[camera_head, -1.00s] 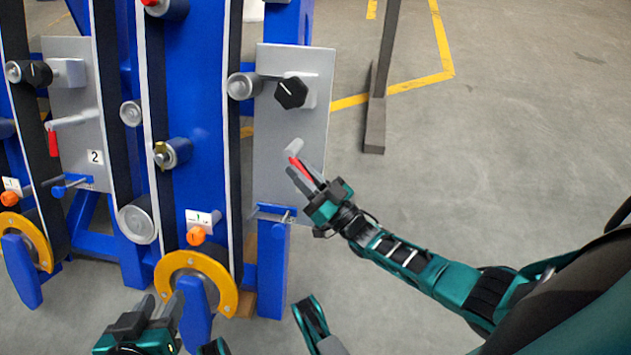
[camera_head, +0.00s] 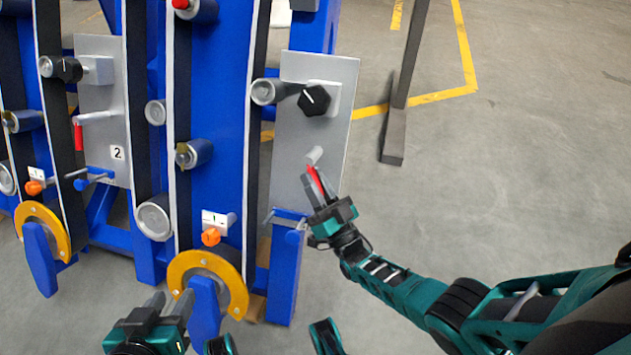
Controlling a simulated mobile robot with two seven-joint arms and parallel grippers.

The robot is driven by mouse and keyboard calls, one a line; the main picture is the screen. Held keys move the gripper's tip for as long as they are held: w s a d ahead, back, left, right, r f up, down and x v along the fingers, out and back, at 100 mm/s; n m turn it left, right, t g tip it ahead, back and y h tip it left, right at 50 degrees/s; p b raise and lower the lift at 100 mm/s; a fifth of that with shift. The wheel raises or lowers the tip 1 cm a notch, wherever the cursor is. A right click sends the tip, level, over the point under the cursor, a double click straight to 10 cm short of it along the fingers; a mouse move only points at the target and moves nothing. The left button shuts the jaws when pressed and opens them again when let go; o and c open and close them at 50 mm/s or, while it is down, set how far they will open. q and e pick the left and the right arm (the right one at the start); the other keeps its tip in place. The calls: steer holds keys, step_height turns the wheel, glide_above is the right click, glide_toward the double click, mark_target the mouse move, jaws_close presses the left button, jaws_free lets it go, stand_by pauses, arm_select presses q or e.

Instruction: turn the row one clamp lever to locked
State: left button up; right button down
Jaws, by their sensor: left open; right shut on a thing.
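The row one clamp lever has a grey pivot (camera_head: 314,155) on the right-hand silver panel (camera_head: 300,125) and a red handle (camera_head: 316,180). The handle hangs down from the pivot, tilted a little to the right. My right gripper (camera_head: 315,181) is shut on the red handle, with its fingers covering part of it. My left gripper (camera_head: 171,302) is open and empty at the bottom of the view, in front of the yellow wheel guard (camera_head: 238,298) and apart from the lever.
A black knob (camera_head: 314,100) sits above the lever. The panel marked 2 (camera_head: 117,152) at left has its own red-handled lever (camera_head: 79,136). An orange knob (camera_head: 211,237) and blue frame posts (camera_head: 284,275) stand left of my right arm. Floor to the right is mostly clear.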

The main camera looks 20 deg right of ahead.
steer(key=c, duration=1.1)
jaws_free()
steer(key=shift+o, duration=0.2)
steer(key=shift+s, duration=0.15)
